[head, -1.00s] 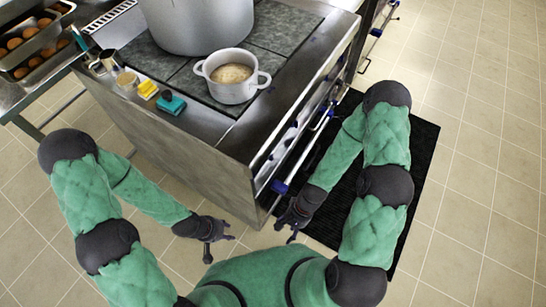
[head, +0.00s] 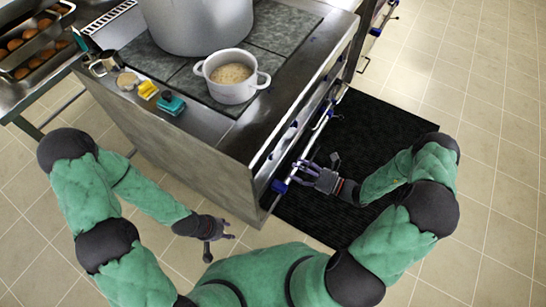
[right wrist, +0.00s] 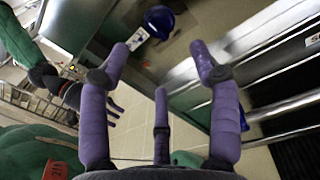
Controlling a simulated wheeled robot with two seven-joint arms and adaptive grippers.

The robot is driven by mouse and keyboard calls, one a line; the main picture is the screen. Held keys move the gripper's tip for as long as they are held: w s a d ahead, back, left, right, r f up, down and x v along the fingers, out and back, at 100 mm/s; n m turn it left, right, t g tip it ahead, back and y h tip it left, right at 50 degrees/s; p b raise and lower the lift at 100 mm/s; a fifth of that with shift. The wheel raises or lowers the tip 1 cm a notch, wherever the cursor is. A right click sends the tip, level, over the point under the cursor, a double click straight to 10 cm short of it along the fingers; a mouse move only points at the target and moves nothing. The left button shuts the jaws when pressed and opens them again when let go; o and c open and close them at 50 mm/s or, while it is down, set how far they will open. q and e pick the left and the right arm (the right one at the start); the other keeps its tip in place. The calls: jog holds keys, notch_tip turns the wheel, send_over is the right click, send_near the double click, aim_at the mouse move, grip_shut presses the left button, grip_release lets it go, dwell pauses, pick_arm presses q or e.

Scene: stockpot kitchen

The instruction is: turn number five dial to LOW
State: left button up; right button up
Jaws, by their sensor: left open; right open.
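My right gripper (head: 312,172) is open and empty at the near end of the stove's front. It also shows in the right wrist view (right wrist: 160,72), its purple fingers spread. A round blue dial-like part (right wrist: 159,21) is at the top of that view, beyond the fingertips and apart from them. A pale label (right wrist: 139,39) sits beside it. I cannot read a number or setting, so I cannot tell which dial is number five. The stove front is seen steeply from above in the head view. My left gripper (head: 219,229) is open and empty, left of the stove's near corner.
The stove (head: 205,140) carries a large stockpot (head: 197,20) and a smaller white pot (head: 231,85). Yellow (head: 148,90) and teal (head: 171,103) items lie near its edge. A rail (head: 318,130) runs along its front. The black mat (head: 375,130) is clear.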

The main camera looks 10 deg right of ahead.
jog(key=b+x, duration=0.2)
jog(key=x, duration=0.8)
jog(key=shift+w+a, duration=0.15)
jog(key=shift+a, duration=0.1)
jog(key=c, duration=1.2)
